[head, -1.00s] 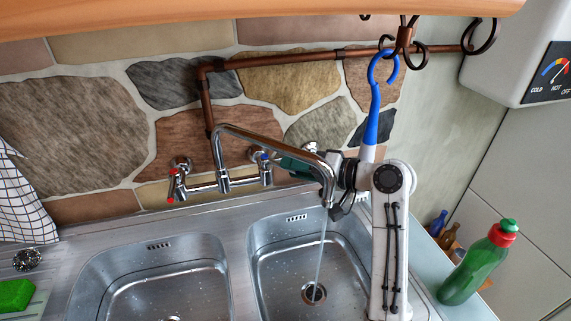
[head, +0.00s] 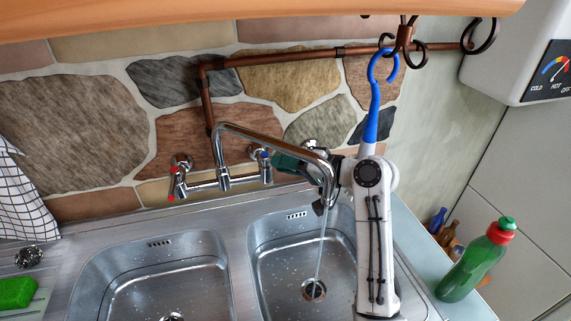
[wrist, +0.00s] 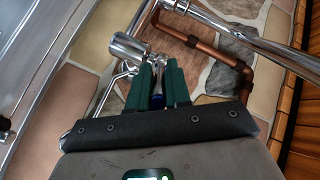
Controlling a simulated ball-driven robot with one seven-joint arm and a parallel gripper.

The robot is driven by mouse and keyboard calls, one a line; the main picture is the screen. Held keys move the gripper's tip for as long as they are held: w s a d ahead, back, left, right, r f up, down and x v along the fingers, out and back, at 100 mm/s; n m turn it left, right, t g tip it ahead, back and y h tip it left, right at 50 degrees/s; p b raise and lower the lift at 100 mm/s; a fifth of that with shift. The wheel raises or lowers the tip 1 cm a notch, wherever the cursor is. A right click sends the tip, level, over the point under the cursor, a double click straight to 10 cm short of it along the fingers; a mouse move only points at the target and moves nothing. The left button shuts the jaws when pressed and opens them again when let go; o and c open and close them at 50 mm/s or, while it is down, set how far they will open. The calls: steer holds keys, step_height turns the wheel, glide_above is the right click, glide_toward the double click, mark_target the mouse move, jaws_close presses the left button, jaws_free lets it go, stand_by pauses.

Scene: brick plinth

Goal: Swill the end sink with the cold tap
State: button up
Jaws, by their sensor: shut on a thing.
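The cold tap (head: 264,156) has a blue mark and sits at the right end of the chrome mixer on the stone wall. My gripper (head: 277,160) reaches it from the right behind the spout (head: 285,146). In the wrist view its green fingers (wrist: 157,85) are shut on the blue-marked cold tap lever (wrist: 157,99), which is partly hidden between them. The spout hangs over the right-hand sink (head: 275,262). A thin stream of water (head: 319,250) falls from it near the drain (head: 314,289). Drops wet the sink floor.
The left sink (head: 95,290) lies beside it. The red-marked hot tap (head: 174,182) is at the mixer's left. A green bottle (head: 476,264) stands on the right counter.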

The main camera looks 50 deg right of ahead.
jaws_close()
steer(key=shift+a+f+m+h, duration=0.1)
steer(key=shift+a+m+h, duration=0.2)
steer(key=shift+m+h, duration=0.3)
steer(key=shift+a+h, duration=0.1)
steer(key=shift+h, duration=0.4)
steer(key=o, duration=0.7)
jaws_free()
steer(key=shift+o, duration=0.2)
steer(key=shift+s, duration=0.15)
steer(key=b+v, duration=0.1)
steer(key=v, duration=0.9)
steer(key=shift+s, duration=0.3)
